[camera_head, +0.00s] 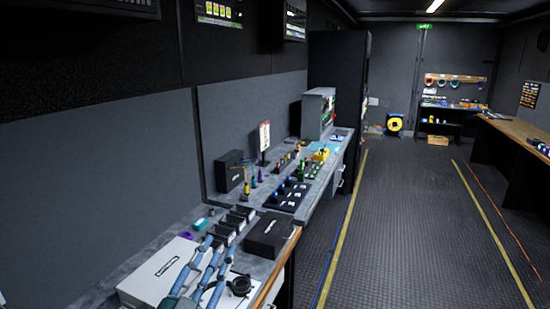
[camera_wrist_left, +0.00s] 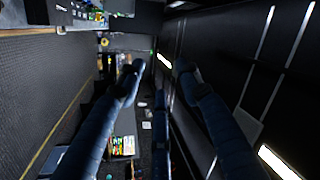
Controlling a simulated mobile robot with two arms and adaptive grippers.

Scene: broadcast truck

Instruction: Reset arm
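My left gripper (camera_head: 216,254) comes in at the bottom of the head view, over the left counter, with its blue fingers pointing up and away. In the left wrist view its fingers (camera_wrist_left: 158,72) are spread apart with nothing between them. In the head view the fingers overlap a white box (camera_head: 160,272) and sit beside a dark round item (camera_head: 240,286); I cannot tell whether they touch. My right gripper does not show in either view.
The counter also carries a black box (camera_head: 268,235), several small black devices (camera_head: 233,222) and a grey equipment case (camera_head: 318,112). A tall black cabinet (camera_head: 338,80) stands farther back. The floor aisle (camera_head: 415,230) is clear, with a wooden-topped desk (camera_head: 520,135) at right.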

